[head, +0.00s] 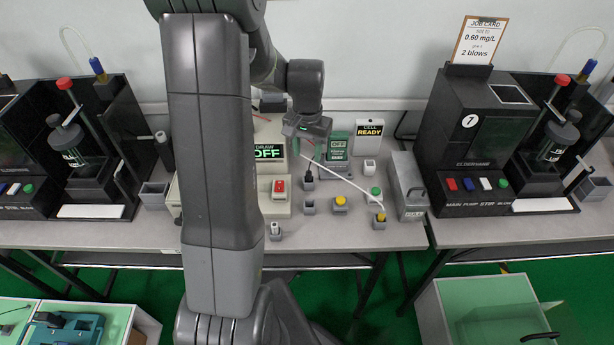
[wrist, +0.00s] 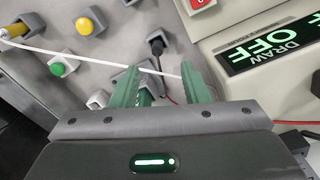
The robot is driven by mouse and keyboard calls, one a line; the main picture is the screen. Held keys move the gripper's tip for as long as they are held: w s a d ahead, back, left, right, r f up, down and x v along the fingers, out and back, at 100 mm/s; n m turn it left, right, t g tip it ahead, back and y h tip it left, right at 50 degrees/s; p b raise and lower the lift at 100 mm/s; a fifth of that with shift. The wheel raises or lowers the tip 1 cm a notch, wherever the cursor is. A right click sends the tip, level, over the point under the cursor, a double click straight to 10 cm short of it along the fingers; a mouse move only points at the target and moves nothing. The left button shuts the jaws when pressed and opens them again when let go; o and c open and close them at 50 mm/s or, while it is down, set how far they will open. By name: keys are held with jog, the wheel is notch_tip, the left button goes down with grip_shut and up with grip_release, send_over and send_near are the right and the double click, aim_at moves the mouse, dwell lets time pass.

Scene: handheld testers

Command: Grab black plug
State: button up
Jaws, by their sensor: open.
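The black plug (head: 308,177) stands in a small grey holder on the bench, below my gripper (head: 307,153). In the wrist view the black plug (wrist: 157,44) shows just beyond the fingertips, upper middle. My gripper (wrist: 160,78) has two green fingers, spread apart with no plug between them. A thin white line crosses the wrist view by the fingertips and runs to a yellow-ended piece (wrist: 15,31). A thin red lead shows between the fingers; where it joins is partly hidden.
Around the plug stand a yellow button (head: 340,200), a green button (head: 375,192), an empty grey cup (head: 309,206) and a small white piece (head: 369,166). The DRAW OFF box (head: 276,207) is close on the left. A grey handled box (head: 408,182) stands right.

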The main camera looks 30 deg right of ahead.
aim_at(309, 171)
notch_tip(309, 171, down, 8)
jog(key=shift+s+d+f+p, duration=0.1)
jog(key=shift+s+d+p, duration=0.05)
jog(key=shift+p, duration=0.2)
grip_shut()
